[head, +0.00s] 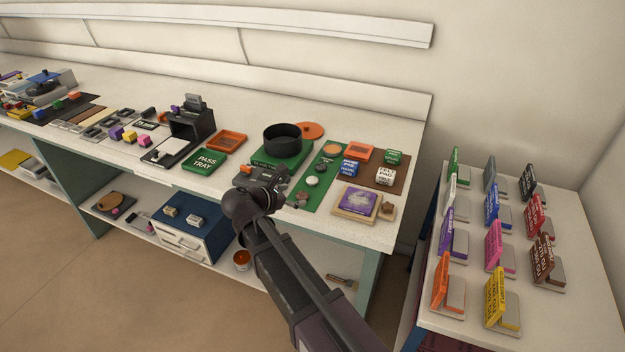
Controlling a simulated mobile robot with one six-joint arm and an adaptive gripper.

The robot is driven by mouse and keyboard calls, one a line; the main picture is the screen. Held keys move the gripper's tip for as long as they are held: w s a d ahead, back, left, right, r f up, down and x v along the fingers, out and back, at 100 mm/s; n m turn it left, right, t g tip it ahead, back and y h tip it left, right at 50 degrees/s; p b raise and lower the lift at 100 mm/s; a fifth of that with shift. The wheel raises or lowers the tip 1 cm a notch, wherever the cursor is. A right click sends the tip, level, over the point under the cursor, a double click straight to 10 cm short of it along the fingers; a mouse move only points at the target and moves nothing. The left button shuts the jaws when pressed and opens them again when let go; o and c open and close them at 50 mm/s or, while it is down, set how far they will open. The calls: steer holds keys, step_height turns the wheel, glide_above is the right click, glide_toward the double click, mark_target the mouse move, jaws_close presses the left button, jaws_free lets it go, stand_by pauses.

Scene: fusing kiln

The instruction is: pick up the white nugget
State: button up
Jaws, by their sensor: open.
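A small white lump (312,181), which looks like the white nugget, lies on the green mat (326,190) on the long white workbench. A dark round piece (320,167) lies just behind it, and a small brownish piece (302,197) lies in front of it. My gripper (284,172) is over the bench to the left of the white lump, apart from it in the picture. It is open, and nothing shows between its fingers. The fingers are small and dark here, and its height above the bench is hard to tell.
A black round pan (282,139) stands on a green base behind my gripper. A green pass tray (205,161) is to the left. A purple block on a wooden board (358,203) and labelled boxes (384,175) are to the right. A side table (520,300) holds several coloured cards.

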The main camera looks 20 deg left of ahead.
steer(key=a, duration=0.1)
steer(key=a+n+t, duration=0.1)
steer(key=a+r+n, duration=0.1)
steer(key=a, duration=0.1)
steer(key=shift+s, duration=0.3)
steer(key=b, duration=0.3)
glide_toward(309, 181)
steer(key=x, duration=0.3)
steer(key=shift+s+d+f, duration=0.1)
steer(key=shift+d+f, duration=0.1)
steer(key=shift+d, duration=0.15)
steer(key=shift+w+d+f, duration=0.1)
steer(key=shift+w+d, duration=0.15)
steer(key=shift+w, duration=0.2)
steer(key=shift+a+b+x, duration=0.15)
steer(key=shift+b+x, duration=0.45)
steer(key=shift+x, duration=0.7)
steer(key=shift+a+b+x, duration=0.15)
steer(key=shift+b+x, duration=0.45)
steer(key=shift+x, duration=0.7)
steer(key=shift+w, duration=0.15)
